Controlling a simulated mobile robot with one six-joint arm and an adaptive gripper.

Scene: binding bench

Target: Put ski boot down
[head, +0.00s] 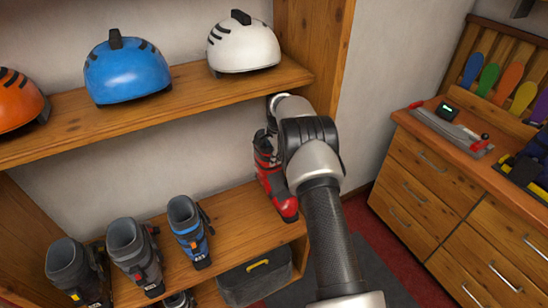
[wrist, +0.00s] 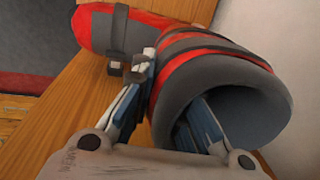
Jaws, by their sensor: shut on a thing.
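A red and black ski boot (head: 273,178) is at the right end of the lower wooden shelf (head: 232,226) in the head view, partly hidden by my arm. In the wrist view the boot (wrist: 215,65) fills the upper middle, with its open grey cuff facing me and its red toe at the upper left. My gripper (wrist: 172,112) is shut on the cuff wall, one finger inside the cuff and one outside. The boot is over the shelf boards; I cannot tell whether its sole touches them. The gripper's fingers are hidden in the head view.
A blue boot (head: 189,232) and two grey boots (head: 134,254) stand to the left on the shelf. Helmets, including a white one (head: 243,45), sit on the upper shelf (head: 155,106) above. A dark bin (head: 256,277) is below. A drawer bench (head: 450,190) stands at right.

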